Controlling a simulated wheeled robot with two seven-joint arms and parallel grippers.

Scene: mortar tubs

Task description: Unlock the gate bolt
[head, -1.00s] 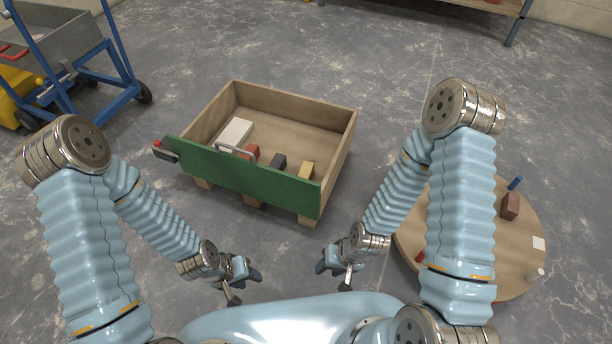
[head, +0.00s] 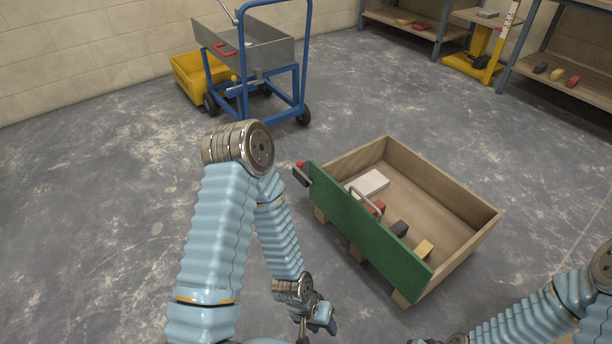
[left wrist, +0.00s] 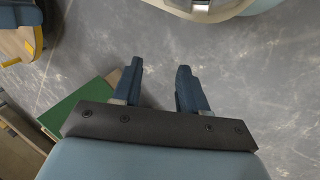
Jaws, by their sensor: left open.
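The wooden crate (head: 455,205) stands on low feet at the right of the head view. Its near side is a green gate (head: 360,228) with a grey handle (head: 366,201), standing upright. A dark bolt (head: 301,177) with a red knob (head: 299,164) sits at the gate's left end. My left gripper (head: 316,325) is low in front of the gate, apart from it and from the bolt. In the left wrist view its two fingers (left wrist: 158,88) are spread with bare floor between them. The green gate (left wrist: 82,108) shows at the left there.
Inside the crate lie a white block (head: 372,183), a red block (head: 378,207), a dark block (head: 398,229) and a yellow block (head: 424,248). A blue-framed cart (head: 272,85) and yellow tub (head: 195,85) stand behind. Floor left of the crate is clear.

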